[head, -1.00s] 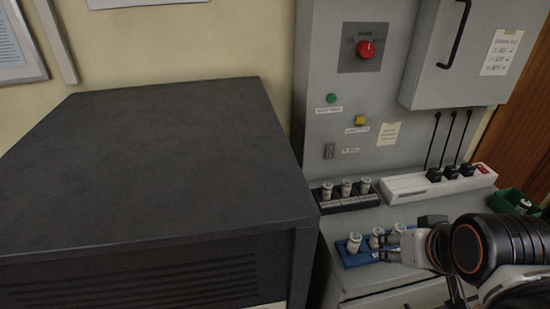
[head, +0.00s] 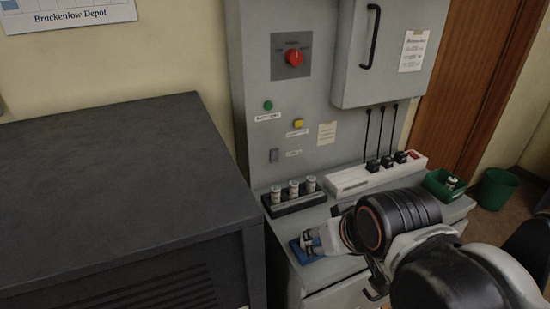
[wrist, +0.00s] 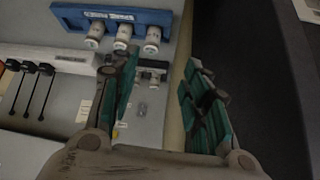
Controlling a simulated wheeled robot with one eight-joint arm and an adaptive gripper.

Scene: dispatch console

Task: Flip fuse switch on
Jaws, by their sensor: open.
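The fuse switch is probably the small grey rocker (head: 273,155) low on the grey panel, beside a label too blurred to read. It lies below the green button (head: 268,105) and yellow button (head: 298,123). A small grey piece on the panel in the wrist view (wrist: 141,109) may be the same switch, seen between my fingers. My gripper (head: 311,240) is open and empty, in front of the panel, lower than the switch and apart from it. Its two fingers are spread in the wrist view (wrist: 162,95).
A black rack (head: 294,206) holds white fuses below the switch. A blue rack (head: 301,253) with fuses is partly hidden by my gripper. A white power strip (head: 348,182) and green bin (head: 437,183) are right. A dark cabinet (head: 110,170) fills the left.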

